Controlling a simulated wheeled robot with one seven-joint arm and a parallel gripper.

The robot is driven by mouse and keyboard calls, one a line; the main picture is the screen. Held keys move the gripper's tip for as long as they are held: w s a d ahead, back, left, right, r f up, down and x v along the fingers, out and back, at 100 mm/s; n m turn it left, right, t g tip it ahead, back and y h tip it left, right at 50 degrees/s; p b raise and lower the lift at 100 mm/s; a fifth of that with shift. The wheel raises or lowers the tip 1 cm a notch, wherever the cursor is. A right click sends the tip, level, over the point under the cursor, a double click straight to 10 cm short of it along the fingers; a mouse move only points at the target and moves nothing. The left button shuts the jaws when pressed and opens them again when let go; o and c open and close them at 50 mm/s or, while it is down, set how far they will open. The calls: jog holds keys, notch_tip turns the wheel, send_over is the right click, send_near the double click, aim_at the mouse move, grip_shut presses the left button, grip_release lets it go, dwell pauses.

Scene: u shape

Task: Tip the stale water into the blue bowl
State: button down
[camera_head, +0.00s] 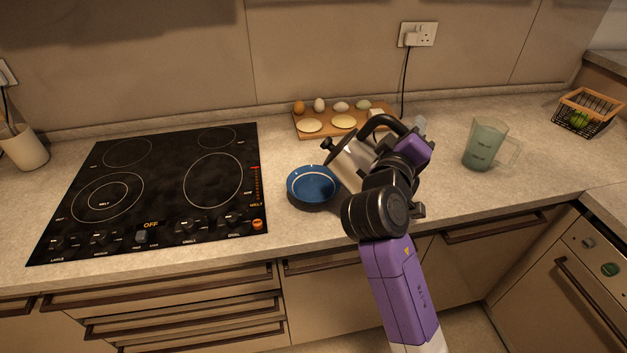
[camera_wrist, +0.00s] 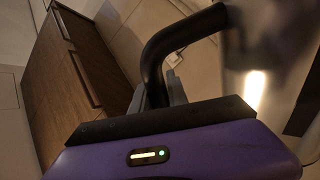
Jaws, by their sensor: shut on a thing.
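A steel kettle (camera_head: 350,160) with a black handle is tilted to the left over the right side of the blue bowl (camera_head: 312,186). The bowl stands on the counter just right of the hob. My gripper (camera_head: 405,150) is shut on the kettle's handle, which also shows in the wrist view as a black curved bar (camera_wrist: 165,50). The kettle's steel body (camera_wrist: 265,60) fills the right of the wrist view. I cannot see water flowing, and the fingertips are mostly hidden.
A black hob (camera_head: 150,190) lies left of the bowl. A wooden board (camera_head: 300,127) with eggs and flat rounds is behind the kettle. A translucent measuring jug (camera_head: 484,146) stands to the right. A wire basket (camera_head: 580,115) is at the far right. The counter between jug and basket is clear.

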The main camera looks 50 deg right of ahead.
aim_at(395, 127)
jog(key=shift+w+a+r+n+p, duration=0.2)
jog(key=shift+w+r+n+p, duration=0.1)
jog(key=shift+w+n+p, duration=0.25)
jog(key=shift+w+a+f+n+p, duration=0.2)
jog(key=shift+w+n, duration=0.25)
jog(key=shift+w, duration=0.15)
jog(key=shift+w+a+f+n+p, duration=0.2)
jog(key=shift+w+n, duration=0.2)
jog(key=shift+w, duration=0.2)
